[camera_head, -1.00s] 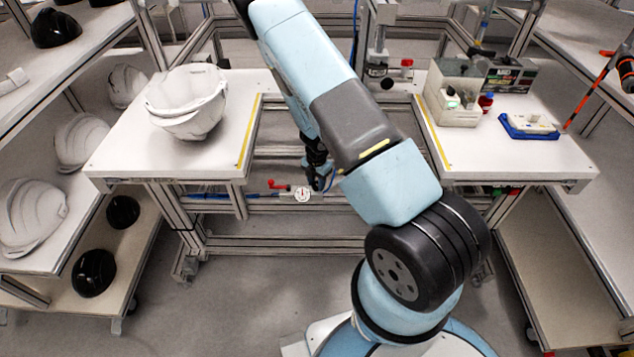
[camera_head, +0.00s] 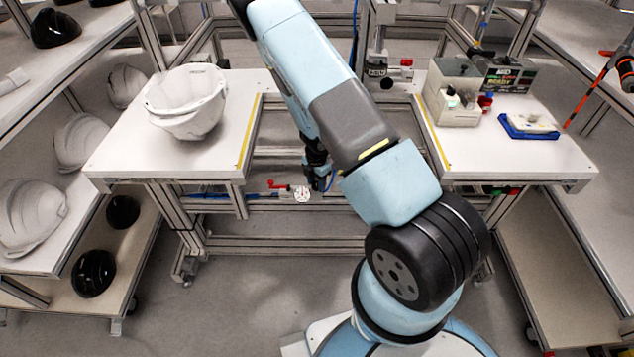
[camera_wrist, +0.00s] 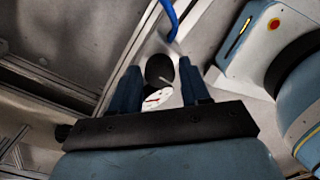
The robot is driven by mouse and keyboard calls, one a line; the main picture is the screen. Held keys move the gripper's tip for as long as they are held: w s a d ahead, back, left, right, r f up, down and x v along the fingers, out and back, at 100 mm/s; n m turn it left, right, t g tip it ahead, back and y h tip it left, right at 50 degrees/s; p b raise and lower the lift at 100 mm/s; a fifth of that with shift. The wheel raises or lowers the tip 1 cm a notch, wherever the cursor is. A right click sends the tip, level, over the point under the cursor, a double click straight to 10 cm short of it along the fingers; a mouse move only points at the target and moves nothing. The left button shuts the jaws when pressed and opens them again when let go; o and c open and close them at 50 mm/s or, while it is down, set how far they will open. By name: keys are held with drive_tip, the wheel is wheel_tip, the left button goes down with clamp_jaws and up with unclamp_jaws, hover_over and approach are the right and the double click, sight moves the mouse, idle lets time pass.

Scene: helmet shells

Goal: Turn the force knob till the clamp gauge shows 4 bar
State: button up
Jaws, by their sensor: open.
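The round white clamp gauge (camera_head: 302,194) sits on the rail between the two benches, below bench height. Part of its dial (camera_wrist: 157,98) shows in the wrist view with a red mark, but the reading is too small to tell. A black round knob (camera_wrist: 160,68) with a pale line lies between the fingers of my gripper (camera_wrist: 159,72) in the wrist view. The fingers are open, one on each side, with gaps to the knob. In the head view my gripper (camera_head: 318,177) is just right of the gauge and the knob cannot be made out there.
A red lever (camera_head: 278,184) is left of the gauge. A blue hose (camera_wrist: 170,20) runs near the knob. The right bench (camera_head: 480,155) carries a grey bin, a blue tray and a display box (camera_head: 508,77).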

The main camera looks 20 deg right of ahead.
drive_tip(key=shift+r, duration=3.7)
drive_tip(key=w+a+r+m+t, duration=0.2)
drive_tip(key=w+r, duration=0.2)
drive_tip(key=r, duration=0.4)
drive_tip(key=w+a+r+m+t, duration=0.2)
drive_tip(key=w+r+m+t, duration=0.1)
drive_tip(key=r, duration=0.4)
drive_tip(key=s+d+r+m+t+h, duration=0.1)
drive_tip(key=d+r+m, duration=0.2)
drive_tip(key=r, duration=0.6)
drive_tip(key=s+d+r+m+t+h, duration=0.1)
drive_tip(key=s+d+r+m, duration=0.2)
drive_tip(key=r, duration=0.6)
drive_tip(key=s+d+r+m, duration=0.3)
drive_tip(key=s+r+m, duration=0.5)
drive_tip(key=s+r, duration=0.5)
drive_tip(key=s+a+r+m+y, duration=0.1)
drive_tip(key=s+a+r+m, duration=0.1)
drive_tip(key=s, duration=0.7)
drive_tip(key=s+a+r+m+g+y, duration=0.1)
drive_tip(key=s+a+r+m, duration=0.1)
drive_tip(key=s, duration=0.7)
drive_tip(key=shift+s+a+r, duration=0.15)
drive_tip(key=shift+a+r, duration=0.05)
drive_tip(key=shift+a, duration=0.3)
